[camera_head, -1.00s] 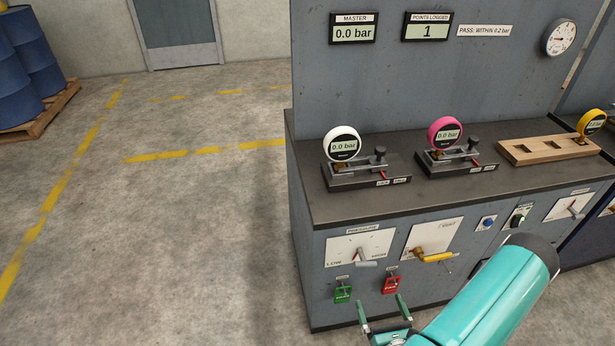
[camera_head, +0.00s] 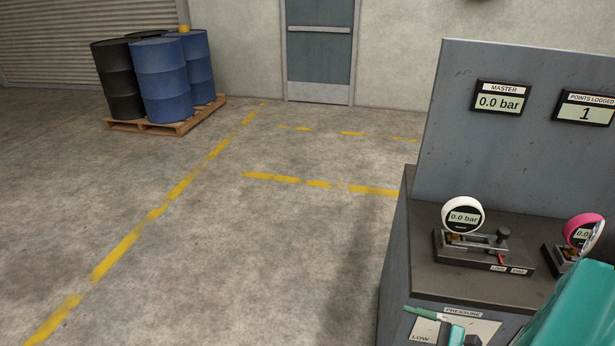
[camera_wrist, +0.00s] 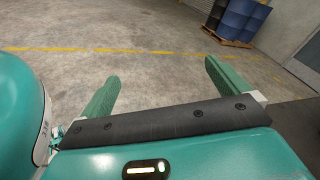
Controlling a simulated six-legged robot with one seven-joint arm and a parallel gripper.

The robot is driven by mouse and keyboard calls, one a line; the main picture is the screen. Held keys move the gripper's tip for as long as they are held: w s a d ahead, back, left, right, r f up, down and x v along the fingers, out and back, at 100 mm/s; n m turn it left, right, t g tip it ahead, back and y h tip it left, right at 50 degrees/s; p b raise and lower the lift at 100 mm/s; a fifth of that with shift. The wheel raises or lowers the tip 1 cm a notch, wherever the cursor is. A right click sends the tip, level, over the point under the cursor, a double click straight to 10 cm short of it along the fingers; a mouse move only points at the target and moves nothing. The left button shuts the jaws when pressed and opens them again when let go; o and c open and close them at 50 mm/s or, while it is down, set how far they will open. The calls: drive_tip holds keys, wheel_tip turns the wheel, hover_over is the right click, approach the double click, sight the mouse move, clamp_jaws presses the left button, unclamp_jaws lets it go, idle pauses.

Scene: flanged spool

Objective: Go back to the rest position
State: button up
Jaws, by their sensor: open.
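My gripper (camera_wrist: 162,88) shows in the wrist view with its two green fingers spread wide and nothing between them but bare floor beyond. In the head view one green finger shows at the lower right, in front of the pressure panel (camera_head: 480,328) on the bench front. The rest of the gripper is cut off by the frame's bottom edge. My teal arm covers the bench's lower right corner. The white gauge (camera_head: 462,216) stands in its fixture on the bench top and reads 0.0 bar.
The bench (camera_head: 425,232) stands at the right. Its back panel carries a master display (camera_head: 502,97) at 0.0 bar and a points display (camera_head: 588,108) at 1. Drums on a pallet (camera_head: 150,127) stand far left. A door (camera_head: 319,55) is at the back. The marked floor between is clear.

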drive_tip(key=s+a+r+n+g+h, duration=0.4)
drive_tip(key=a+r+n+g+h, duration=0.35)
drive_tip(key=n, duration=0.45)
wheel_tip(320, 180, up, 14)
drive_tip(key=s+n+t+h, duration=0.1)
drive_tip(key=n+t+h, duration=0.3)
drive_tip(key=n+h, duration=0.2)
drive_tip(key=shift+a+r+n+h, duration=0.2)
drive_tip(key=shift+n+h, duration=0.15)
drive_tip(key=shift+n, duration=0.35)
drive_tip(key=shift+t, duration=0.25)
